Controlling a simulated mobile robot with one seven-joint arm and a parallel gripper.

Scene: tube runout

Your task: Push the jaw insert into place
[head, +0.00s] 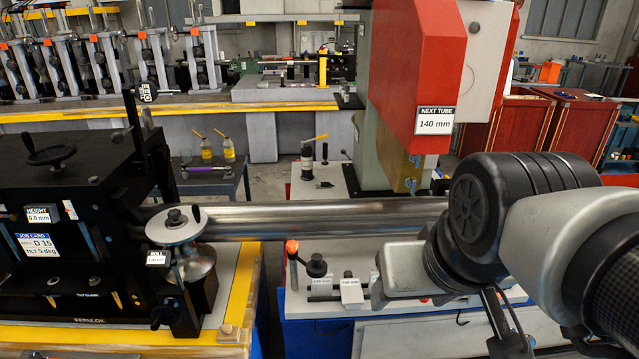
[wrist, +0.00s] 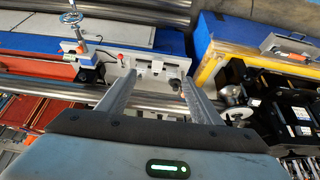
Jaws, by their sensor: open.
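In the head view my gripper (head: 402,268) hangs low at the right, beside the steel tube; its fingers are hidden there. In the wrist view the two silver fingers of my gripper (wrist: 158,80) are spread wide and empty. Between and beyond their tips is a pale fixture (wrist: 150,62) with small dark recesses. In the head view two small labelled blocks, one grey (head: 351,291) and one darker (head: 321,284), sit on a rail below the tube; the label figures are too small to trust. I cannot tell which piece is the jaw insert or how far it is seated.
The steel tube (head: 330,218) runs level from the black machine (head: 70,210) past the roller (head: 177,226) toward my arm. A red machine head (head: 408,70), marked NEXT TUBE 140 mm, hangs behind the tube.

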